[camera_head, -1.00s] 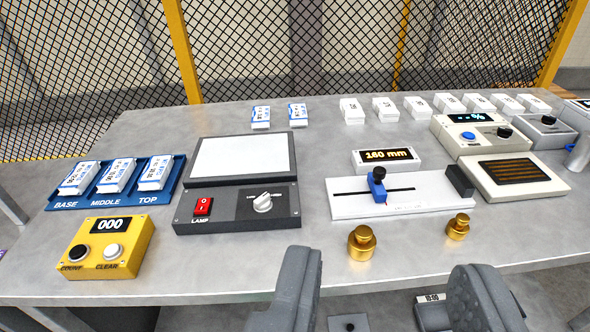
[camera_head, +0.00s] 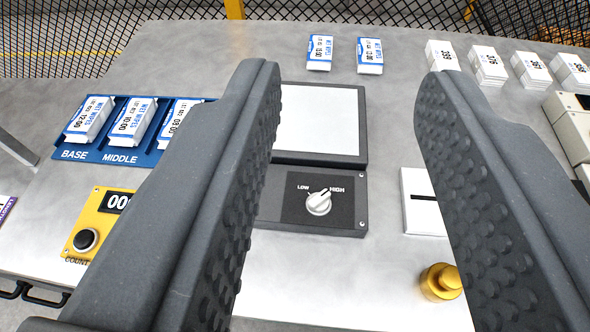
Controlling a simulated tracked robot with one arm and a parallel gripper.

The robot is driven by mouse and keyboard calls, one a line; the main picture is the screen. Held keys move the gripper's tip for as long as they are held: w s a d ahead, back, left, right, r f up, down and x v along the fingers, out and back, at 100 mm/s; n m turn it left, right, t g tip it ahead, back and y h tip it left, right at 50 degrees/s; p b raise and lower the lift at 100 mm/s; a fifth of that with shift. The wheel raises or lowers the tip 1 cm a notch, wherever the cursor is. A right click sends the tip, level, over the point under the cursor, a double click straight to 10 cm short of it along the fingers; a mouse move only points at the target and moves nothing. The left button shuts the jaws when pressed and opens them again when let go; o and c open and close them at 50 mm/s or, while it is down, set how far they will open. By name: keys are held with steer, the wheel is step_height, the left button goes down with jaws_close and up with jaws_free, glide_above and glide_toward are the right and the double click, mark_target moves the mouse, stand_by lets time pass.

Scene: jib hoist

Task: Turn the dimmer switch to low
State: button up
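The dimmer switch (camera_head: 319,203) is a white knob on the dark front panel of the lamp box (camera_head: 275,207). LOW is printed at its upper left and HIGH at its upper right. Its pointer is turned to the upper right, towards HIGH. My gripper (camera_head: 345,85) is open and empty, with its two dark grey fingers spread wide. The knob shows between the fingers, apart from both. The left finger hides the left part of the lamp box, including the red switch.
A white panel (camera_head: 319,120) adjoins the lamp box behind. A blue tray (camera_head: 130,128) and a yellow counter box (camera_head: 98,222) stand left. A brass weight (camera_head: 440,281) stands front right. White packs (camera_head: 319,52) line the back. Bare table lies in front of the lamp box.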

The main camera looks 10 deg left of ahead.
steer(key=shift+d, duration=0.15)
steer(key=shift+o, duration=1.1)
steer(key=m+g+h+p, duration=0.2)
steer(key=m+g+p, duration=0.3)
steer(key=p, duration=1.3)
glide_above(319, 198)
steer(key=s+a, duration=0.3)
step_height(319, 198, down, 6)
steer(key=g, duration=0.1)
steer(key=w+d+f+m+g+p, duration=0.1)
steer(key=f+g+p, duration=0.1)
steer(key=f+p, duration=0.4)
steer(key=f+m+g+p, duration=0.1)
steer(key=f+g+p, duration=0.1)
steer(key=f+p, duration=0.5)
steer(key=w+d+f+m+g+h+p, duration=0.1)
steer(key=f+m+g+p, duration=0.1)
steer(key=f+p, duration=0.4)
steer(key=shift+p+x, duration=0.35)
steer(key=shift+x, duration=1.05)
